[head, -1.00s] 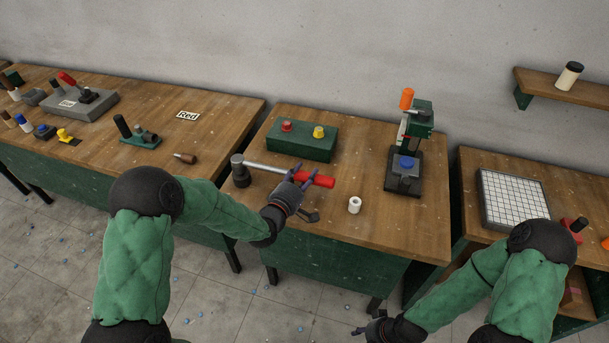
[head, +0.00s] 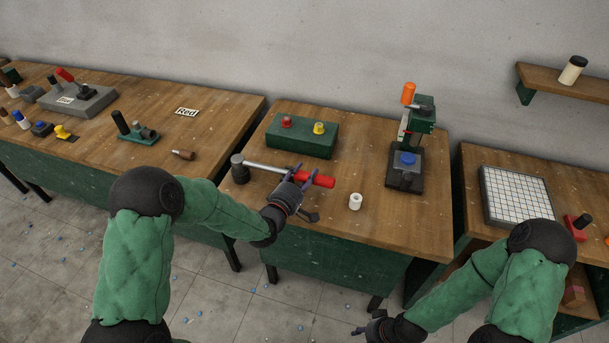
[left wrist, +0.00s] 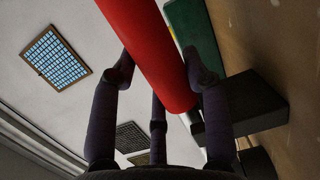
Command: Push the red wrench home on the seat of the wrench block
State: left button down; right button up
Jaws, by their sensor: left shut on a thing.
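The red wrench has a bright metal shaft (head: 265,167) and a red handle (head: 323,181). It lies level across the middle bench, its head end at the top of a dark round post (head: 240,173), which looks like the wrench block. I cannot tell how fully the wrench sits on its seat. My left gripper (head: 298,174) is shut on the red handle from the near side. In the left wrist view the handle (left wrist: 150,50) runs between the fingers. My right gripper (head: 375,326) is low at the front, partly hidden, away from the wrench; its jaws are unclear.
A green box (head: 302,136) with red and yellow buttons stands behind the wrench. A white cylinder (head: 355,202) stands right of my left gripper. A green press (head: 407,155) with an orange knob is further right. Bare wood lies between them.

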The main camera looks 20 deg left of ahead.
pick_arm(q)
jog(key=c, duration=0.6)
grip_release()
jog(key=shift+r, duration=0.1)
jog(key=shift+c, duration=0.2)
jog(key=shift+o, duration=0.5)
jog(key=shift+s+f, duration=0.1)
jog(key=shift+f, duration=0.2)
jog(key=v, duration=1.1)
jog(key=shift+s+r, duration=0.25)
jog(key=shift+s, duration=0.15)
jog(key=shift+a, duration=0.1)
